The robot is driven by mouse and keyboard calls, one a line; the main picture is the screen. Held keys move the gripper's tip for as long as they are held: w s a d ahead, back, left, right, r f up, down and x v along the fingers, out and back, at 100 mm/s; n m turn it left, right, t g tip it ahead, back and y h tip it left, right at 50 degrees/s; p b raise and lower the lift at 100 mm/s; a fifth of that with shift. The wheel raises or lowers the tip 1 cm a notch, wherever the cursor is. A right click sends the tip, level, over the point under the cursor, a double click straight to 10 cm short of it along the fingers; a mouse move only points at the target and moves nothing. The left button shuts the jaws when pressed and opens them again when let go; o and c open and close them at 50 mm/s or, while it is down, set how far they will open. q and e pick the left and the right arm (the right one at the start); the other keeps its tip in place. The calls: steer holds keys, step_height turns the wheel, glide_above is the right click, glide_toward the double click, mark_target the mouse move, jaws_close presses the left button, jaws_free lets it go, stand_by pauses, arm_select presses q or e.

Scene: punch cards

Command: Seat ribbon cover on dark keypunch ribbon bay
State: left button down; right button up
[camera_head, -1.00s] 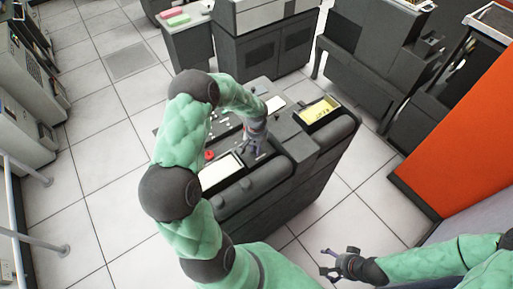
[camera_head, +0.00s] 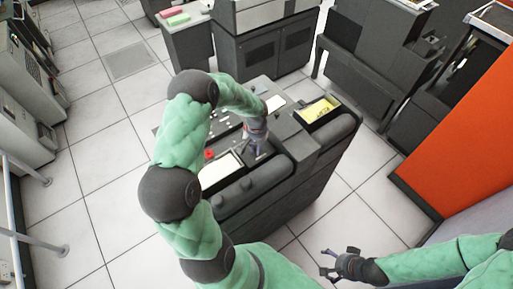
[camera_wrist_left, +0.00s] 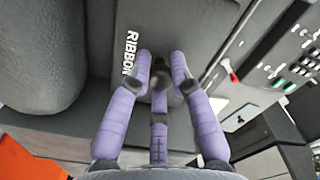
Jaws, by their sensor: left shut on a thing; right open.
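My left gripper (camera_head: 257,149) is low over the dark keypunch (camera_head: 318,160), near the middle of its top. In the left wrist view its purple fingers (camera_wrist_left: 160,80) are closed around a small dark knob (camera_wrist_left: 161,77). The knob seems to belong to the ribbon cover, a dark grey panel (camera_wrist_left: 185,30) right behind the fingertips. White lettering "RIBBON" (camera_wrist_left: 131,52) shows left of the fingers. The cover's edges blend with the dark bay, so I cannot tell whether it lies flush. My right gripper (camera_head: 335,263) is open and empty above the floor, away from the keypunch.
A white card tray (camera_head: 221,172) and a red button (camera_head: 209,154) are on the keypunch's left part. A tray with yellow cards (camera_head: 318,110) is at its right. Dark cabinets (camera_head: 267,58) stand behind. An orange panel (camera_head: 462,138) stands at right. Tiled floor lies open around.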

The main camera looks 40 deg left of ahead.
mark_target(256, 147)
arm_select(q)
steer(key=shift+f+b, duration=0.1)
steer(key=shift+b, duration=0.2)
stand_by(0.4)
steer(key=c, duration=1)
jaws_free()
steer(key=shift+c, duration=0.2)
steer(key=o, duration=0.4)
steer(key=shift+r+p, duration=2.45)
steer(key=shift+r, duration=2.1)
steer(key=shift+r, duration=0.1)
